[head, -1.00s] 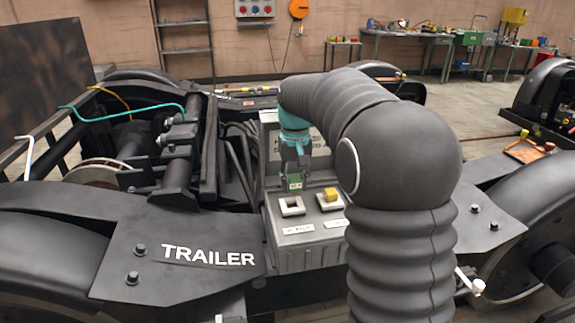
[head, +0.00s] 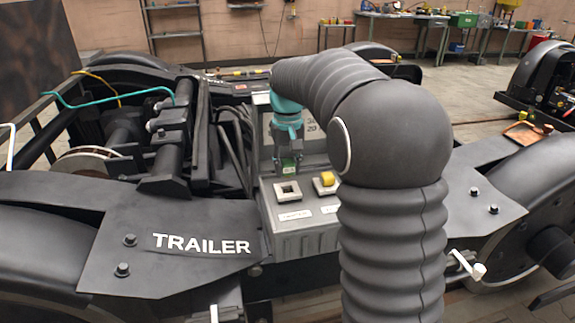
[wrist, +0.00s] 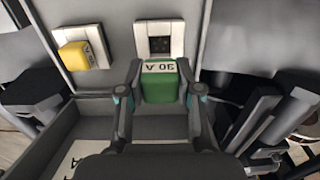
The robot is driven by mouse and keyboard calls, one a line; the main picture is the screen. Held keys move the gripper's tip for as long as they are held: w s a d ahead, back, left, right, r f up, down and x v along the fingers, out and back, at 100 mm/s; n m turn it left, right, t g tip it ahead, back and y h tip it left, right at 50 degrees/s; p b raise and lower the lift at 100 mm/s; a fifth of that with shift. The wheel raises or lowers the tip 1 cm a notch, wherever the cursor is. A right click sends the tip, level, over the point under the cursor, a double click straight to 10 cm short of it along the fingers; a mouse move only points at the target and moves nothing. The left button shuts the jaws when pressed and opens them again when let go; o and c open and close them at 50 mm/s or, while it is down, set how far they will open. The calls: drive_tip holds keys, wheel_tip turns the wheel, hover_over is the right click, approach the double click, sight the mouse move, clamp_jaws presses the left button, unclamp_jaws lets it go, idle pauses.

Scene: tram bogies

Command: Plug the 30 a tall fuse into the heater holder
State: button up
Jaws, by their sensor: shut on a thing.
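My gripper (wrist: 159,98) is shut on a green fuse (wrist: 160,84) with a white top marked "30 A" in the wrist view. In the head view the green fuse (head: 289,169) hangs below my gripper (head: 290,160), above and slightly behind an empty white-framed holder (head: 287,191). In the wrist view this empty holder (wrist: 160,28), with dark slots, lies just past the fuse and appears apart from it. The labels at the holders are too small to read. The fuse's lower end is hidden in the wrist view.
A yellow fuse (head: 327,179) sits in the other holder, to the right; it also shows in the wrist view (wrist: 76,56). Both holders are on a grey box (head: 295,243) on the bogie. A plate marked "TRAILER" (head: 140,270) lies at left. Dark bars flank the box.

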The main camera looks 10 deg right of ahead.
sight(288, 188)
drive_tip(key=shift+f+b, duration=1.6)
drive_tip(key=shift+f, duration=0.45)
drive_tip(key=shift+s+r+p, duration=0.1)
drive_tip(key=shift+s+p, duration=0.05)
drive_tip(key=shift+p, duration=0.6)
idle(0.4)
drive_tip(key=shift+s+f+b, duration=0.1)
drive_tip(key=shift+f+b, duration=0.4)
drive_tip(key=shift+f, duration=0.5)
idle(0.5)
drive_tip(key=shift+f, duration=0.3)
drive_tip(key=o, duration=1.1)
drive_tip(key=shift+f, duration=0.1)
drive_tip(key=shift+r, duration=0.35)
